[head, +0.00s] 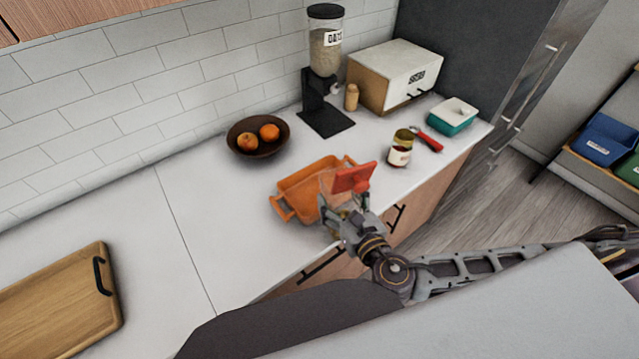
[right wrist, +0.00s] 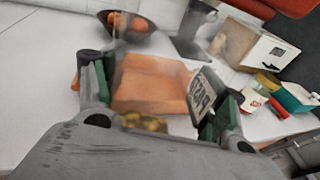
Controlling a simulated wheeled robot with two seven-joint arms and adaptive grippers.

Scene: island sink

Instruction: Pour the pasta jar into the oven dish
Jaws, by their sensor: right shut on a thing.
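The orange oven dish (head: 292,183) stands on the white counter, its handles at left and back right. It also shows in the right wrist view (right wrist: 150,72). My right gripper (head: 345,212) is shut on the clear pasta jar (head: 328,188) at the dish's front right. In the right wrist view the jar's PASTA label (right wrist: 203,95) sits by the right finger, with yellow pasta (right wrist: 145,122) low between the fingers. A red part (head: 354,178), perhaps the jar's lid, shows above the gripper. The jar's exact tilt is unclear. My left gripper is out of view.
A brown fruit bowl (head: 240,145) and a cereal dispenser (head: 326,60) stand behind the dish. A sauce jar (head: 400,150), a red-handled tool (head: 429,140) and a teal dish (head: 453,117) are to the right. A cutting board (head: 55,305) lies at left; the counter between is clear.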

